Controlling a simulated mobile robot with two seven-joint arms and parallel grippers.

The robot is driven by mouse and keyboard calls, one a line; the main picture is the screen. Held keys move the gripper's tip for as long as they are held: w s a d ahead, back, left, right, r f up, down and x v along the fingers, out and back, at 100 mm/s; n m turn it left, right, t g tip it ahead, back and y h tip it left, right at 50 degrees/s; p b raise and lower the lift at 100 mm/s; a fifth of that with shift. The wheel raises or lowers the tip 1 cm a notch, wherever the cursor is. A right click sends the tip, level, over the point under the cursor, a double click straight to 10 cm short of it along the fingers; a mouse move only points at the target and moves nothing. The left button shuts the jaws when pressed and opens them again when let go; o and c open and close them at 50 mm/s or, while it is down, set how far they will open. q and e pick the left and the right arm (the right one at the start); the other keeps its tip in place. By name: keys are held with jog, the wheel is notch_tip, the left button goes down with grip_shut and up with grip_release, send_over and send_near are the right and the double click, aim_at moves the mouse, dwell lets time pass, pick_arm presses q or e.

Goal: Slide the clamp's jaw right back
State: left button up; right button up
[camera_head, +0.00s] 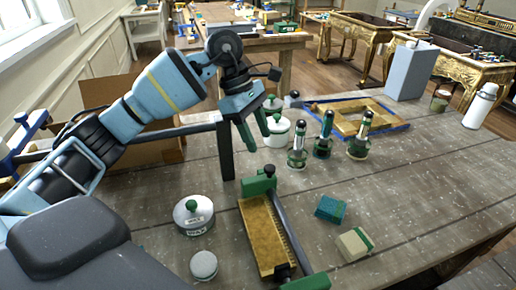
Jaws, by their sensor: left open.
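A bar clamp lies on the grey wooden table (155,255) at the front centre, with a dark bar (290,235) and green ends. The green jaw (258,184) is at its far end, and another green end piece (306,283) is near the bottom edge. A yellow-brown wooden piece (264,236) lies beside the bar, between the green ends. My left gripper (254,139) is open, with green fingers pointing down, above and beyond the far jaw. It appears empty and apart from the clamp. My right gripper is not in view.
White lidded tins (194,222) stand left of the clamp. Several dark-and-metal tools stand upright beyond it (328,135). A teal block (331,208) and a beige block (355,244) lie to the right. A dark upright bar (225,150) stands near my left gripper. The right side is mostly clear.

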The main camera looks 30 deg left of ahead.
aim_at(269, 167)
pick_arm(q)
jog(key=shift+p+x, duration=0.35)
jog(key=shift+x, duration=3.55)
jog(key=shift+a, duration=0.15)
grip_shut()
